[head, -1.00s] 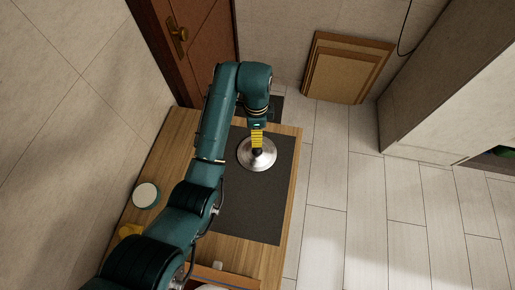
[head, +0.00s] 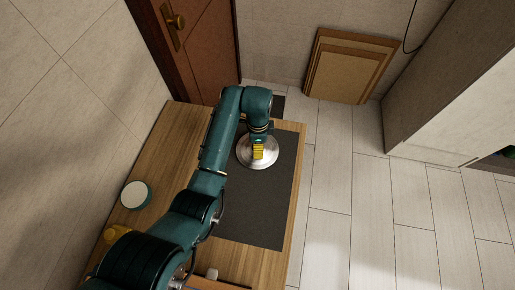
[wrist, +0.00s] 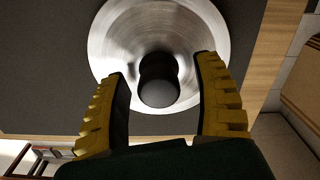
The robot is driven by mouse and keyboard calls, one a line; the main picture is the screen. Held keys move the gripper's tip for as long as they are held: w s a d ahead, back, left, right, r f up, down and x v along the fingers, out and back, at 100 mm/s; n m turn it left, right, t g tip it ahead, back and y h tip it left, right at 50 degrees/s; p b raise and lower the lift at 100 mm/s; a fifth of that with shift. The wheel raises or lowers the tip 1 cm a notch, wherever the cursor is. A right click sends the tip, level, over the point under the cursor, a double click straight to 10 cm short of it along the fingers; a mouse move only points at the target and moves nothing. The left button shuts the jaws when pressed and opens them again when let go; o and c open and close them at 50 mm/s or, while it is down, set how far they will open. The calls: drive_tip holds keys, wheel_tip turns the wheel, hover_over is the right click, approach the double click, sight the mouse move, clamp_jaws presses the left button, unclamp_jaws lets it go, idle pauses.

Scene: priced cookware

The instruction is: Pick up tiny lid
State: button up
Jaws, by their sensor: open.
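The lid (head: 243,157) is a round, shiny metal disc with a dark knob, lying on a dark mat on the wooden table. In the wrist view the lid (wrist: 112,40) fills the upper middle, and its black knob (wrist: 158,88) stands up toward the camera. My gripper (head: 258,152) is above the lid. In the wrist view my gripper (wrist: 160,82) is open, with one yellow ridged finger on each side of the knob. A gap shows between the knob and each finger. The exact height over the lid is hard to tell.
The dark mat (head: 262,215) lies on the wooden table (head: 165,150). Boards (head: 345,68) lean on the back wall. Floor to the right is clear.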

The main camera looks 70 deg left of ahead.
clamp_jaws()
drive_tip(key=shift+r, duration=0.1)
